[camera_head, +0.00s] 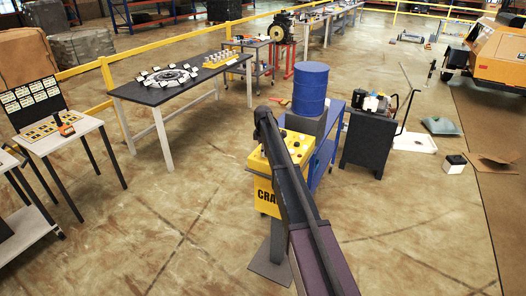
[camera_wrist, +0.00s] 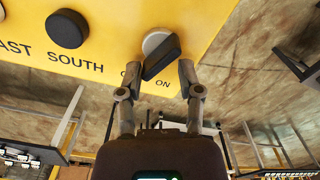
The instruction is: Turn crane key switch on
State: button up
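The yellow crane control box (camera_head: 264,200), lettered "CRA" before my arm covers the rest, stands on a grey post. In the wrist view its yellow panel (camera_wrist: 105,70) fills the top. The key switch (camera_wrist: 162,56) has a pale round base and a dark bar handle slanting from upper right to lower left. "ON" shows right of the handle's lower end; the label to the left is partly covered. My gripper (camera_wrist: 160,69) is open, one fingertip on each side of the handle's lower part. I cannot tell contact. The head view does not show the fingers clearly.
A black knob (camera_wrist: 67,29) sits left of the switch, above "SOUTH". Behind the box are a blue barrel (camera_head: 310,88) and a blue cabinet (camera_head: 325,150). A dark-topped table (camera_head: 140,92) stands at back left. Floor is clear in front and left of the box.

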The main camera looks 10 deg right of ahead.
jog(key=shift+s+n, duration=0.1)
jog(key=shift+n, duration=0.5)
jog(key=shift+r+p, duration=0.5)
notch_tip(320, 180, up, 13)
jog(key=p, duration=1.3)
jog(key=s+f+m+b, duration=0.3)
jog(key=s+f+b, duration=0.2)
jog(key=s, duration=0.4)
jog(key=s+f+m+b, duration=0.4)
jog(key=s+f+b, duration=0.2)
jog(key=s, duration=0.4)
jog(key=s+f+m+b, duration=0.3)
jog(key=s+f+b, duration=0.2)
jog(key=s, duration=0.5)
jog(key=shift+s+d+f+m+b, duration=0.15)
jog(key=shift+d+f+m+b, duration=0.2)
jog(key=shift+d, duration=0.1)
jog(key=s+m, duration=0.6)
jog(key=s, duration=1)
jog(key=shift+s, duration=0.25)
jog(key=shift+d, duration=0.1)
